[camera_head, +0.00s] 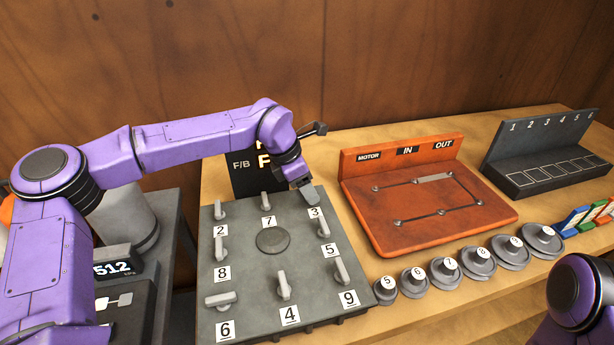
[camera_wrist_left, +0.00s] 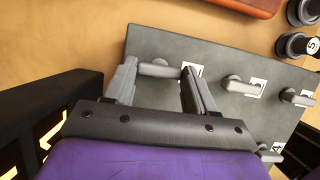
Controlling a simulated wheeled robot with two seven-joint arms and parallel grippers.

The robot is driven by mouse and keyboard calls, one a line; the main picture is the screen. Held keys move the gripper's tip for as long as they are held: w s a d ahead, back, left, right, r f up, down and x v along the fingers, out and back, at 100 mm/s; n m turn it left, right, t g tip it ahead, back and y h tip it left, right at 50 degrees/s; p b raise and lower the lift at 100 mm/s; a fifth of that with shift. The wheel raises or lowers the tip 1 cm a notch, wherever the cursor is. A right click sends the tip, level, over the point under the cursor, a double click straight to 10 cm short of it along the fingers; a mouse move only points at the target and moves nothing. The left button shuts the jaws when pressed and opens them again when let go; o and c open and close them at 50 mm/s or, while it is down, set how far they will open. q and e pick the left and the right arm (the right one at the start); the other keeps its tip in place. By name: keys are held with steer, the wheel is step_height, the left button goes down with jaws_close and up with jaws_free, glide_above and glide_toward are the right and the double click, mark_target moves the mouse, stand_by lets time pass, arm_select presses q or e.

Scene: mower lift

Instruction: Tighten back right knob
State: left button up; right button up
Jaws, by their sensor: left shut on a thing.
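The grey knob board (camera_head: 240,275) lies flat on the bench and carries several grey lever knobs with white number labels. My left gripper (camera_head: 304,191) reaches down at the board's back right corner, just behind the label 3, and covers most of that knob in the head view. In the left wrist view, the back right knob (camera_wrist_left: 158,68) lies between the two fingers of my left gripper (camera_wrist_left: 162,85), which is shut on it. Its label is partly hidden by a finger. My right gripper is out of view.
The nearest knob in front is the one labelled 5 (camera_head: 323,227). A black F/B panel (camera_head: 243,180) stands behind the board. An orange motor panel (camera_head: 430,210) and several round weights (camera_head: 447,273) are to the right. A wooden wall (camera_head: 420,60) closes the back.

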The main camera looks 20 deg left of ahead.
arm_select(q)
steer(key=shift+r+m, duration=0.15)
steer(key=shift+m, duration=0.15)
steer(key=o, duration=1)
steer(key=shift+a, duration=0.1)
steer(key=shift+o, duration=0.2)
steer(key=b+v, duration=0.1)
steer(key=v, duration=0.9)
steer(key=shift+a+r, duration=0.15)
steer(key=shift+r, duration=0.05)
steer(key=shift+s+f, duration=0.1)
